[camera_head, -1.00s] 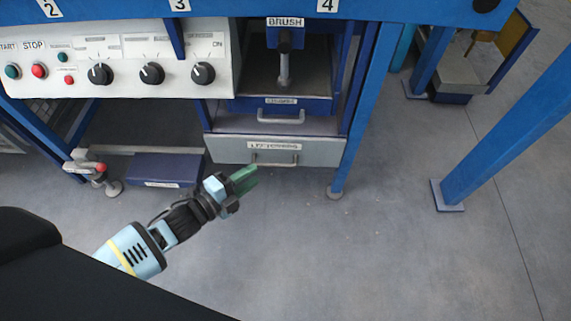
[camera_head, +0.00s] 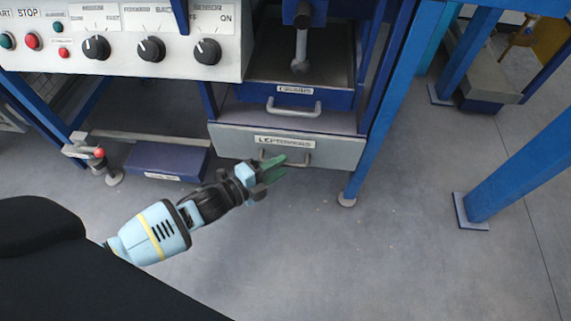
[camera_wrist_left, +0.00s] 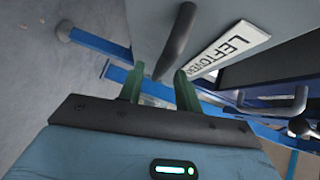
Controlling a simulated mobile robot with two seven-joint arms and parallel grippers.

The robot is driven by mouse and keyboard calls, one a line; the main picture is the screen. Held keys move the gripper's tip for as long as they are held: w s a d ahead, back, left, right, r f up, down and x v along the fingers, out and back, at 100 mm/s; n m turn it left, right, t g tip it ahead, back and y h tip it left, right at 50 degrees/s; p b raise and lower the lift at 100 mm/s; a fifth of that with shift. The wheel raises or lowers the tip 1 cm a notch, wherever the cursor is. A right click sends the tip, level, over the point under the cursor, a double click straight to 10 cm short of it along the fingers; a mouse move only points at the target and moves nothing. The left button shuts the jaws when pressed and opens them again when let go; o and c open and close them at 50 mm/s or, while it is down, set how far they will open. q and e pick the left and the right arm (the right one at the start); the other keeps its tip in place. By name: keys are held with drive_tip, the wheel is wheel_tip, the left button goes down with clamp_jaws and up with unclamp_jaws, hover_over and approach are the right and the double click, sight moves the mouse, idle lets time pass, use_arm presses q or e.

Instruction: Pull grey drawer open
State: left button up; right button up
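The grey drawer (camera_head: 340,153) has a white LEFTOVERS label and a bar handle (camera_head: 299,162). It is the lowest drawer in the blue frame. My left gripper (camera_head: 281,169) is at the handle, with its green fingers just below and in front of it in the head view. In the left wrist view the two green fingers (camera_wrist_left: 160,88) are apart, and the dark handle (camera_wrist_left: 176,42) reaches down toward the gap between their tips. Contact cannot be told. The drawer front (camera_wrist_left: 150,22) fills the top of that view. My right gripper is not in view.
A blue drawer (camera_head: 345,101) with its own handle (camera_head: 294,108) is above the grey one. A blue box (camera_head: 165,161) is on the left under the control panel (camera_head: 120,60). A blue leg (camera_head: 375,120) stands right of the drawers. The floor in front is clear.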

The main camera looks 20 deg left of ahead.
sight(302, 150)
use_arm(q)
drive_tip(key=shift+b+x, duration=0.5)
drive_tip(key=shift+x, duration=0.9)
drive_tip(key=shift+c, duration=0.2)
clamp_jaws()
